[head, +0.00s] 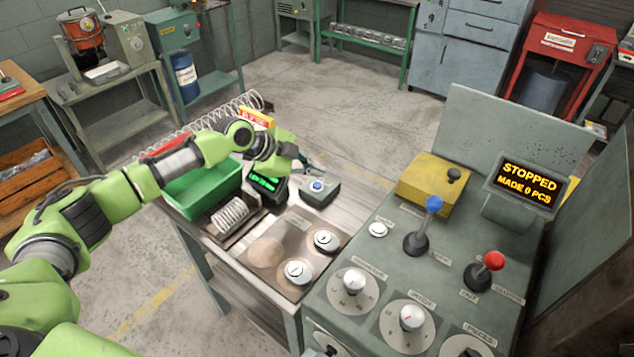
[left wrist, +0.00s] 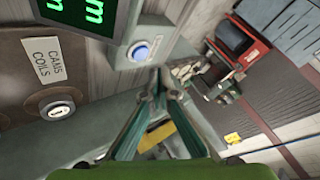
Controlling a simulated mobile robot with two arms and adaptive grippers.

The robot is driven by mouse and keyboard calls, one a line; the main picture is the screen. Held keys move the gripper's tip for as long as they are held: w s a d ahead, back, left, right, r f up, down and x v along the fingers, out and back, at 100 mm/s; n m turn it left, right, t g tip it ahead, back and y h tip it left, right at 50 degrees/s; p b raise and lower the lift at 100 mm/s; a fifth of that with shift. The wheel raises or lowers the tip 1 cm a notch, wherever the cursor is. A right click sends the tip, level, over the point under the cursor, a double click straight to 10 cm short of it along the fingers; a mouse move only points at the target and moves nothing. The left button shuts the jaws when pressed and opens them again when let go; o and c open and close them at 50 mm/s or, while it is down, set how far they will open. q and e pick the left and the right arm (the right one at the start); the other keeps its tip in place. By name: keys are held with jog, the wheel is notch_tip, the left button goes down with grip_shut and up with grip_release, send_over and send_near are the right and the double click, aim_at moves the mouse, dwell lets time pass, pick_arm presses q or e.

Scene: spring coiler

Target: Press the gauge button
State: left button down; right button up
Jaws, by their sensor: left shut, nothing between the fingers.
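The gauge button is a blue round button (head: 317,186) on top of a small grey-green box (head: 321,197) on the bench. It also shows in the left wrist view as a blue button (left wrist: 141,51), up and left of my fingertips. The gauge display (head: 265,182) with green digits stands just left of the box, partly covered by my arm. My left gripper (head: 308,165) is shut and empty, just behind and above the button box. In the left wrist view its fingertips (left wrist: 158,85) meet, apart from the button. My right gripper is not in view.
A green bin (head: 205,188) and a coiled spring (head: 230,214) lie left of the gauge. Silver knobs (head: 299,271) are in front. The control console on the right carries a blue lever (head: 433,204), a red lever (head: 494,261) and a screen (head: 528,184) reading "STOPPED, MADE 0 PCS".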

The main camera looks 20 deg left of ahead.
aim_at(315, 186)
pick_arm(q)
jog(key=shift+r+p, duration=0.9)
jog(key=shift+r, duration=0.85)
